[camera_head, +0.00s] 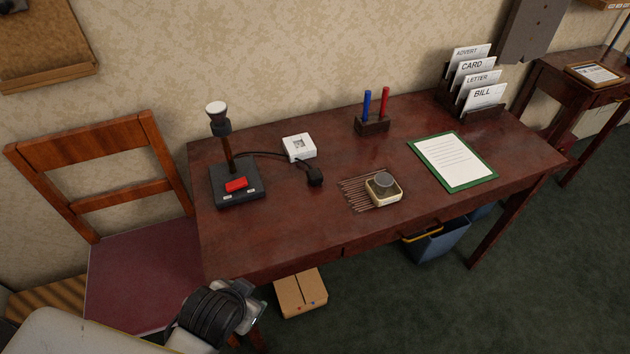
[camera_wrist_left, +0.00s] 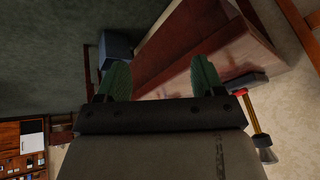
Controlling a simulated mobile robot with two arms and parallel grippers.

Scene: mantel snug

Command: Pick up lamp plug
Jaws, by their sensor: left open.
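The black lamp plug (camera_head: 315,176) lies on the dark red desk (camera_head: 260,235), at the end of a black cord from the lamp (camera_head: 227,155). A white socket box (camera_head: 299,147) sits just behind the plug, apart from it. The lamp has a black base with a red switch (camera_head: 236,184). My left arm is low at the front left in the head view, in front of the desk and away from the plug. My left gripper (camera_wrist_left: 161,78) shows two green fingers spread apart with nothing between them. The lamp also shows in the left wrist view (camera_wrist_left: 257,125). The plug cannot be made out there.
A small cream tin (camera_head: 384,188) with thin sticks beside it, a pen holder (camera_head: 372,125), a green clipboard (camera_head: 452,161) and a letter rack (camera_head: 478,103) stand on the desk. A chair (camera_head: 130,200) is at left. A cardboard box (camera_head: 300,292) and blue bin (camera_head: 438,242) are below.

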